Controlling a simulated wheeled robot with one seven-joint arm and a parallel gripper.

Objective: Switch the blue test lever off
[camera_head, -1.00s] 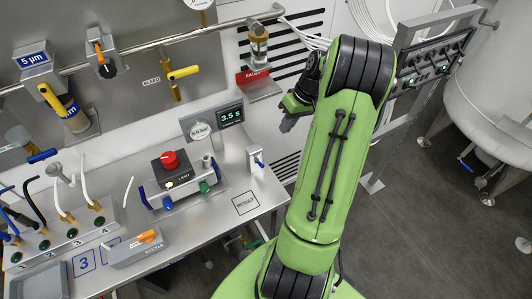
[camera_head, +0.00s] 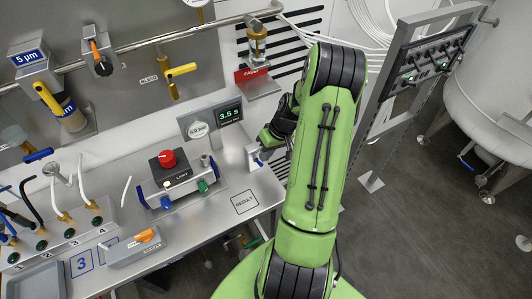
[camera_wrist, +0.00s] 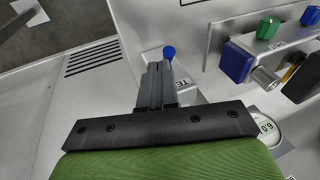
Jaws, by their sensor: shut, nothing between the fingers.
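The blue test lever (camera_wrist: 169,52) shows as a round blue knob just beyond my fingertips in the wrist view. A partly covered label beginning "TE" sits beside it. In the head view the lever (camera_head: 258,162) is small, on a pale block at the right end of the steel bench. My gripper (camera_wrist: 157,68) is shut and empty, with its fingertips right beside the knob. I cannot tell whether they touch. The fingers hide the lever's shaft and pivot. In the head view my gripper (camera_head: 266,150) is close to the block.
A test unit (camera_head: 182,180) with a red knob and blue and green parts stands left of the lever. A display (camera_head: 229,115) reading 3.5 s is behind it. A fault-labelled bracket (camera_head: 258,82) is above. The marked "RESULT" square (camera_head: 244,202) is bare.

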